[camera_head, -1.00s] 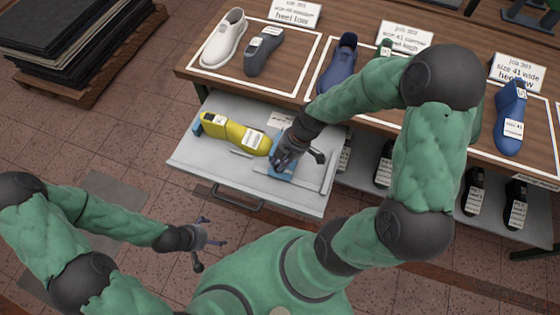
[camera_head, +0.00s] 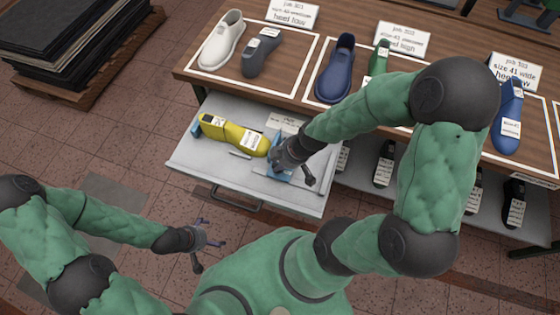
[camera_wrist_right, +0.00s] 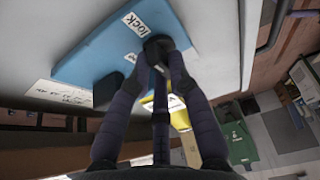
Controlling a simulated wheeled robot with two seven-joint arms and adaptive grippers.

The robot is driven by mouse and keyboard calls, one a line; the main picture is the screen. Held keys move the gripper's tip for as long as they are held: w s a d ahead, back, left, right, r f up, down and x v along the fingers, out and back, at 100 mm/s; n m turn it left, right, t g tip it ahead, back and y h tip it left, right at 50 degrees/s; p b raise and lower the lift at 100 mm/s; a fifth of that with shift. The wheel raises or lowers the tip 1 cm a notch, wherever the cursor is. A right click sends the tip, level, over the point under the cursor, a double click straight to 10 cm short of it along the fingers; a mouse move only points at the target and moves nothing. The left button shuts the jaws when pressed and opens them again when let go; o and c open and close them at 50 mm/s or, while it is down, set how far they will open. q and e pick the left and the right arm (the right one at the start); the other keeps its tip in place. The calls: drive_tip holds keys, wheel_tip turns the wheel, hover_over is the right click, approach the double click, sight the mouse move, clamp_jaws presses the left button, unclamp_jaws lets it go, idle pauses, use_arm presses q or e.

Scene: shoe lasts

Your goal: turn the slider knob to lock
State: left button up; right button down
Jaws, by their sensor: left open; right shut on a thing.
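The slider knob (camera_wrist_right: 158,46) is a dark block on a blue plate (camera_wrist_right: 92,58) in the right wrist view. A white "lock" label (camera_wrist_right: 137,24) sits on the plate right by the knob. My right gripper (camera_wrist_right: 160,68) is shut on the knob. In the head view the right gripper (camera_head: 284,160) covers the knob, and only part of the blue plate shows beside it, in the open drawer (camera_head: 205,172). A yellow shoe last (camera_head: 232,135) lies in the drawer to the left. My left gripper (camera_head: 208,238) is open and empty, in front of the drawer.
The table (camera_head: 285,75) behind the drawer bears a white shoe (camera_head: 222,42), a grey last (camera_head: 260,55), blue lasts (camera_head: 336,72) and a green one. Dark lasts stand on a shelf below. A pallet with stacked dark sheets (camera_head: 70,35) stands at the back left.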

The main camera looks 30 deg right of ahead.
idle(0.4)
drive_tip(key=c, duration=1.1)
unclamp_jaws()
drive_tip(key=shift+a, duration=0.1)
drive_tip(key=shift+c, duration=0.2)
drive_tip(key=shift+w, duration=0.15)
